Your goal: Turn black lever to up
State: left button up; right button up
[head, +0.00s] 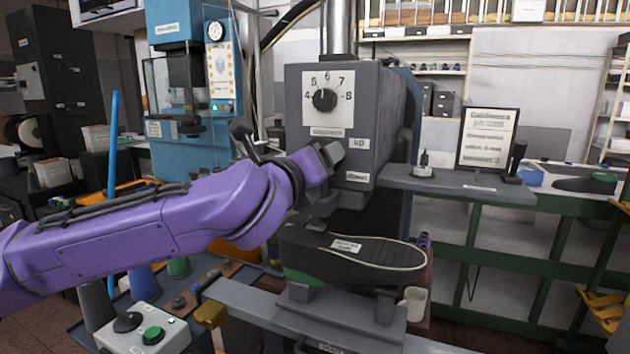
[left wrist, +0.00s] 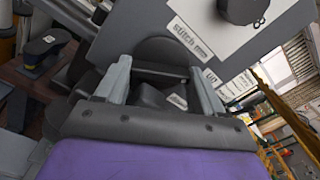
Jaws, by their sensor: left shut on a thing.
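The black lever (left wrist: 152,97) shows in the left wrist view as a dark piece between the two grey fingers, in front of a dark round hub on the machine's face. In the head view my gripper covers the lever, so its exact angle cannot be told. My left gripper (head: 330,155) is at the front of the grey machine (head: 378,100), shut on the lever; its fingers also show in the left wrist view (left wrist: 160,70). The "up" label (head: 359,143) is just right of the fingers, and the "down" label (head: 358,177) is below it. My right gripper is not in view.
A black dial knob (head: 325,99) sits above the gripper. A grey shelf (head: 455,185) with a framed sign (head: 487,138) juts out at right. A control box (head: 143,330) stands at lower left.

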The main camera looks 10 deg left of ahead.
pick_arm(q)
jog(key=shift+n+b, duration=0.5)
jog(key=o, duration=1)
jog(key=shift+o, duration=0.2)
jog(key=s+a+b, duration=0.2)
jog(key=s+b, duration=0.1)
jog(key=s, duration=0.7)
jog(key=shift+s, duration=0.15)
